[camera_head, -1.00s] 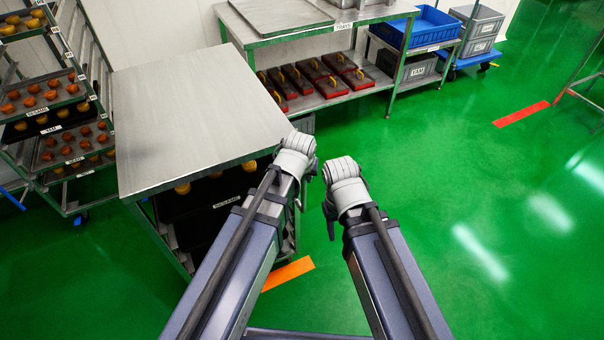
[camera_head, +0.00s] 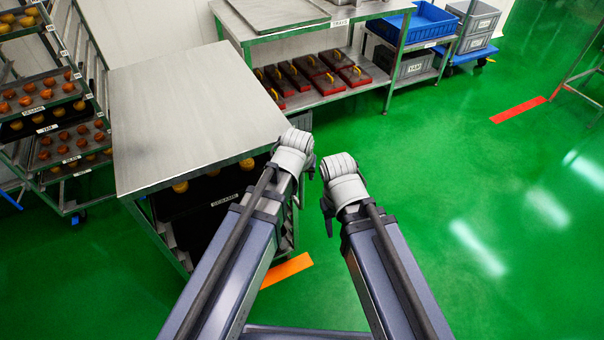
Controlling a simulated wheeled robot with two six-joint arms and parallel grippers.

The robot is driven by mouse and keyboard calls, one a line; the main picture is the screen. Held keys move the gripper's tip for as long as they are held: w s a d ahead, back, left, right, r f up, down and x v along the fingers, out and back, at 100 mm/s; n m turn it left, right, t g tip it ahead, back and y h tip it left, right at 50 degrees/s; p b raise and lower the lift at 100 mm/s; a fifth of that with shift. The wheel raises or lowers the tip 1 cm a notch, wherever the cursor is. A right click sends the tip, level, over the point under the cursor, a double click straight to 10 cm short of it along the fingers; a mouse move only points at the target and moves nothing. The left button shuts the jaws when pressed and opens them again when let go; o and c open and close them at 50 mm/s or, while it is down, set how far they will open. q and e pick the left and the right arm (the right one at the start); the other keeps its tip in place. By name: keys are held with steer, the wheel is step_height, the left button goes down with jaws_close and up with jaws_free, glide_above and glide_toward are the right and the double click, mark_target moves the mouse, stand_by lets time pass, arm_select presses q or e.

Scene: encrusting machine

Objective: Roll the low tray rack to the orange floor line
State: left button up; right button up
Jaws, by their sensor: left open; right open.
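The low tray rack (camera_head: 190,120) stands at centre left. It has a bare steel top, and dark trays with yellow-orange buns and a SESAME label show below it. The orange floor line (camera_head: 287,270) lies by its front right foot, partly hidden by my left arm. My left gripper (camera_head: 299,200) hangs at the rack's right side, open; its fingers are small and mostly hidden behind the wrist, and I cannot tell whether it touches the rack. My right gripper (camera_head: 328,224) is open over the green floor, right of the rack and apart from it.
A tall rack (camera_head: 70,205) of bun trays stands at the left. Behind, a steel table (camera_head: 270,35) holds red boxes on its lower shelf. A blue bin (camera_head: 425,25) and a blue dolly (camera_head: 467,55) are farther right. The green floor at right is clear around a red line (camera_head: 518,110).

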arm_select(q)
steer(key=p+v, duration=0.7)
steer(key=shift+r, duration=0.4)
steer(key=shift+s, duration=0.1)
steer(key=s+r+m+g+p, duration=0.1)
steer(key=s+r+g+p, duration=0.1)
steer(key=s, duration=0.4)
steer(key=s+a+r+m+g+y+p, duration=0.1)
steer(key=s+r+m+g+p, duration=0.1)
steer(key=s+p, duration=0.4)
step_height(320, 180, up, 2)
steer(key=shift+s+r+g+y, duration=0.1)
steer(key=shift+s+g+y, duration=0.2)
steer(key=shift+s+g, duration=0.15)
steer(key=shift+w, duration=0.1)
stand_by(1.2)
